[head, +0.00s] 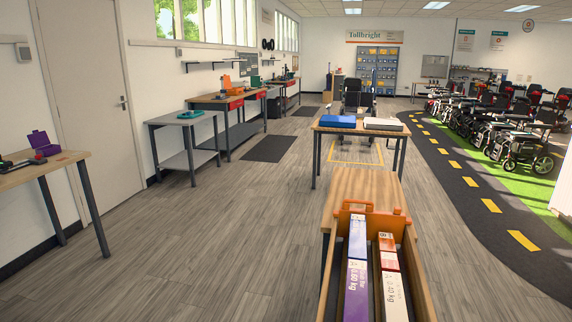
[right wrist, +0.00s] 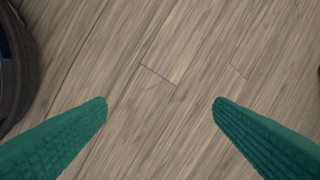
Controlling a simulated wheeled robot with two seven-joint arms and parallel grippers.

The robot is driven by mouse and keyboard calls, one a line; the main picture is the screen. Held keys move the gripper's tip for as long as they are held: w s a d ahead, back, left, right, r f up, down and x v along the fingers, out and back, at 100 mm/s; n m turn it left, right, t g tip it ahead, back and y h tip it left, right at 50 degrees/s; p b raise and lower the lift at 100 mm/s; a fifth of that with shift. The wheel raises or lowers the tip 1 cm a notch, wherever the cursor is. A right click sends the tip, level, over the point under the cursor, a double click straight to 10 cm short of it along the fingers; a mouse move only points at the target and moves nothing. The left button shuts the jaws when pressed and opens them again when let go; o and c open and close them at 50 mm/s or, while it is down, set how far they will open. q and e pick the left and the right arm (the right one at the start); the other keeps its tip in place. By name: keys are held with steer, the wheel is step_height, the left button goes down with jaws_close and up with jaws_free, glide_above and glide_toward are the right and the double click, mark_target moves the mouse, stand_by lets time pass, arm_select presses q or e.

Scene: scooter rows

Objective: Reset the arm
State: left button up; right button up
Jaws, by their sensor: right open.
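My right gripper (right wrist: 160,104) shows in the right wrist view as two green ribbed fingers spread wide apart. Nothing is between them, and the grey wood-plank floor (right wrist: 175,60) lies below. Neither of my arms nor either gripper shows in the head view. My left gripper is in no view.
A wooden bench (head: 350,187) close in front bears an orange-handled tray (head: 370,208) with long boxes. Behind it stands a table (head: 350,128) with a blue case (head: 338,121). Scooters (head: 515,140) line the right. The floor left of the bench (head: 210,220) is clear.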

steer(key=s+a+f+m+y, duration=0.1)
steer(key=a+f+y, duration=0.1)
steer(key=a, duration=1)
steer(key=a+f+y, duration=0.1)
steer(key=a+f, duration=0.1)
steer(key=a, duration=0.9)
steer(key=shift+s+a+r+p, duration=0.1)
steer(key=shift+a+r+p, duration=0.25)
steer(key=shift+r+p, duration=0.35)
steer(key=shift+w+a+r+p, duration=0.1)
steer(key=shift+a+r+p, duration=0.3)
steer(key=shift+r+p, duration=0.2)
steer(key=shift+s+a+r+p, duration=0.1)
steer(key=shift+a+r+p, duration=0.25)
steer(key=shift+r+p, duration=0.35)
steer(key=shift+f, duration=0.1)
